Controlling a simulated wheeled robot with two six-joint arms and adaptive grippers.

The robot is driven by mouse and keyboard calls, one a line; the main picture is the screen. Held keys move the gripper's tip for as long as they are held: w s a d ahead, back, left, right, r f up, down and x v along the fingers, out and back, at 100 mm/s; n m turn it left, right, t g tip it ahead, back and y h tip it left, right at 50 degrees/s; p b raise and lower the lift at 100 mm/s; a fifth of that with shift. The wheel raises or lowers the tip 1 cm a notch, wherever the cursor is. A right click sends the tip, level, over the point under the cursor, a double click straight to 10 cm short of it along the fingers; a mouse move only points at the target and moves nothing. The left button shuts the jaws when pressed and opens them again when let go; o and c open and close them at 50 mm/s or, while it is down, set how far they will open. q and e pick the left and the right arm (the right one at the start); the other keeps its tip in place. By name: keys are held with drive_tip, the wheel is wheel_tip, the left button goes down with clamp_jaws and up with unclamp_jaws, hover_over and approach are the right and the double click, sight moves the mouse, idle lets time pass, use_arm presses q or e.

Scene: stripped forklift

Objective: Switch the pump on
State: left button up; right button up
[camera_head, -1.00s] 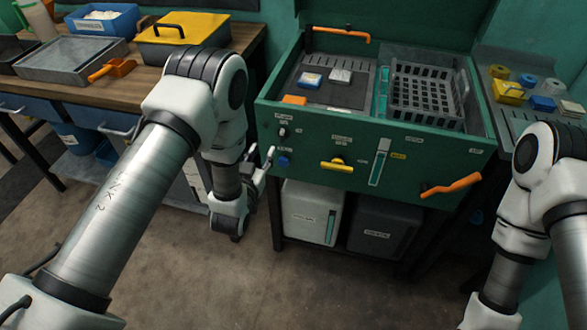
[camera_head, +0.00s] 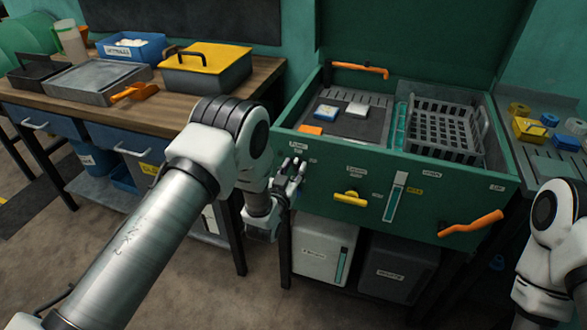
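The green wash cabinet's front panel (camera_head: 330,185) carries small labels and controls at its left end. A label there, too small to read surely, sits above a small dark control (camera_head: 297,152), which I take for the pump switch. My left gripper (camera_head: 291,164) is just below it, close to the panel, fingertips pointing up and apart, with nothing seen between them. I cannot tell whether it touches the panel. It hides the blue knob seen earlier. Which way the switch is set cannot be made out. My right arm shows at the right edge; its gripper is out of view.
A yellow knob (camera_head: 351,197), a level gauge (camera_head: 395,197) and an orange lever (camera_head: 471,224) sit farther right on the panel. A black basket (camera_head: 446,130) stands in the basin. A wooden bench (camera_head: 150,111) with a yellow-lidded box (camera_head: 206,68) is at left.

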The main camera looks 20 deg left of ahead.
use_arm(q)
clamp_jaws()
drive_tip(key=shift+m, duration=0.3)
drive_tip(key=shift+d+f+m+b, duration=0.1)
drive_tip(key=shift+m+b, duration=0.65)
drive_tip(key=shift+m, duration=0.45)
drive_tip(key=m+b, duration=0.1)
drive_tip(key=m, duration=0.2)
drive_tip(key=shift+m, duration=0.3)
drive_tip(key=m+b, duration=0.2)
drive_tip(key=m, duration=0.2)
drive_tip(key=shift+d+f, duration=0.1)
drive_tip(key=shift+m+b, duration=0.65)
drive_tip(key=shift+m, duration=1.05)
unclamp_jaws()
